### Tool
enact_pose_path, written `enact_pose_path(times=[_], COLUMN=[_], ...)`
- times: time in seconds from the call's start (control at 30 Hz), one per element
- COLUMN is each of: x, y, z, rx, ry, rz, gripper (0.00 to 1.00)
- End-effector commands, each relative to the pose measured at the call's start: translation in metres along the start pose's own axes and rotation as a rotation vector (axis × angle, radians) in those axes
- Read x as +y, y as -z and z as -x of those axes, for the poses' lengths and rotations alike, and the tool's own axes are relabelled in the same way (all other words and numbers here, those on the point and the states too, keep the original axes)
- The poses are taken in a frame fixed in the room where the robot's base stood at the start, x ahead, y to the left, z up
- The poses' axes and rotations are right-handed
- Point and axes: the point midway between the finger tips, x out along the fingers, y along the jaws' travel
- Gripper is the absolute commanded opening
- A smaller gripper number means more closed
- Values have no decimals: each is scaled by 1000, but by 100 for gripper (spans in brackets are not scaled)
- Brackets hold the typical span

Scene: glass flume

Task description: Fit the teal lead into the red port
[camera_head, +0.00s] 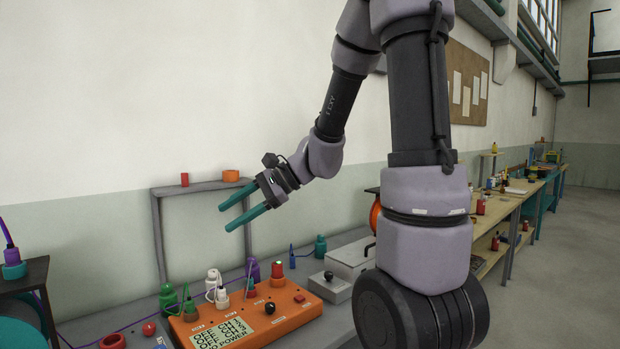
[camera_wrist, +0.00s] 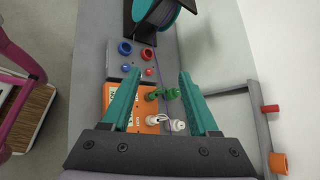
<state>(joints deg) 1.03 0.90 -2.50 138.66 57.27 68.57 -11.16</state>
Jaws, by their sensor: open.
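My gripper (camera_head: 230,216) is open and empty, with long teal fingers, held in the air above the orange box. Its fingers also show in the wrist view (camera_wrist: 160,74), apart, with the boxes far below between them. A teal plug-like piece (camera_head: 320,246) stands at the back of the bench.
A grey frame (camera_head: 205,189) with a red and an orange piece on top stands behind. A teal spool (camera_wrist: 158,14) stands beyond the boxes.

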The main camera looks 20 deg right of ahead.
Motion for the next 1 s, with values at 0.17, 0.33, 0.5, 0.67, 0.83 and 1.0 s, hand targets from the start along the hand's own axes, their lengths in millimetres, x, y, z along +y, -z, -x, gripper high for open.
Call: enact_pose_path(times=[0.17,0.33,0.5,0.67,0.83,1.0], x=[36,61,72,74,75,75], y=[-37,-48,-52,-54,-54,-54], z=[53,108,155,178,182,181], rx=[180,414,628,733,752,751], ry=[-152,-266,-334,-363,-371,-370], rz=[363,678,900,995,1010,1009], gripper=[60,60,60,60,60,60])
